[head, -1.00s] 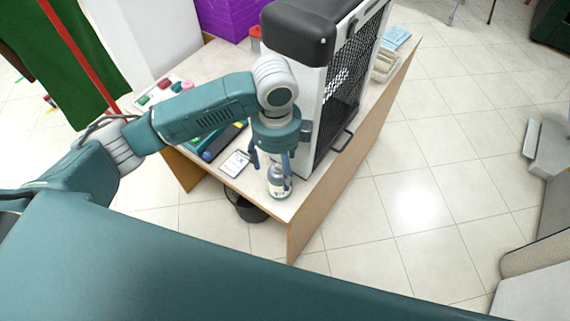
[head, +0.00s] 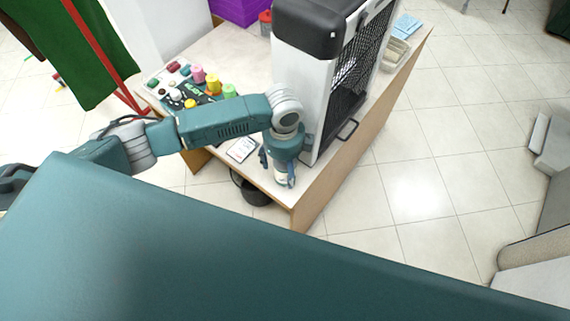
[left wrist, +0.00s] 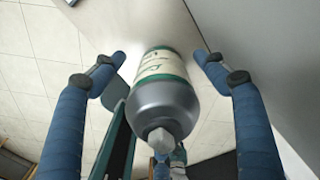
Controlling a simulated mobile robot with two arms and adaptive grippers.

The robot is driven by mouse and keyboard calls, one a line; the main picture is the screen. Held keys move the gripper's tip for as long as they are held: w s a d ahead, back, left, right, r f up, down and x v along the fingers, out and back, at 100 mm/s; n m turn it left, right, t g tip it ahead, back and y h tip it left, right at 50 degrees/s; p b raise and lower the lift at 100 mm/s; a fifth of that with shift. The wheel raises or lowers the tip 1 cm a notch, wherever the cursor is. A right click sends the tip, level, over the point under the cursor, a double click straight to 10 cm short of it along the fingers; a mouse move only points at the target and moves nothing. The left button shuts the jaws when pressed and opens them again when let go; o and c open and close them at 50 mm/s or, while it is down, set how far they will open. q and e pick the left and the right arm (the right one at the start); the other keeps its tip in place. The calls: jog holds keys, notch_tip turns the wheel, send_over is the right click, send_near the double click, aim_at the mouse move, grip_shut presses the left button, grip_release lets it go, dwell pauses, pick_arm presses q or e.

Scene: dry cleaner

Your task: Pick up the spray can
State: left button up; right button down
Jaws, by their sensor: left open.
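The spray can (head: 281,178), a small cylinder with a pale label, stands near the table's front corner in the head view and is partly hidden by my gripper. In the left wrist view the can (left wrist: 163,95) shows its grey shoulder, a pale nozzle and a white and green label. My left gripper (head: 277,168) points down at the can. In the left wrist view its blue fingers (left wrist: 160,58) are open, one on each side of the can, with visible gaps to it. My right gripper is not in view.
The pale table (head: 222,48) holds a tall white and black mesh-fronted unit (head: 303,90) close beside my gripper. Colourful spools (head: 198,75) and a small white card (head: 241,150) lie to the left. A dark bin (head: 254,190) stands below.

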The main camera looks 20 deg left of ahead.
pick_arm(q)
jog(key=shift+f, duration=0.3)
jog(key=c, duration=1.4)
jog(key=shift+r, duration=0.1)
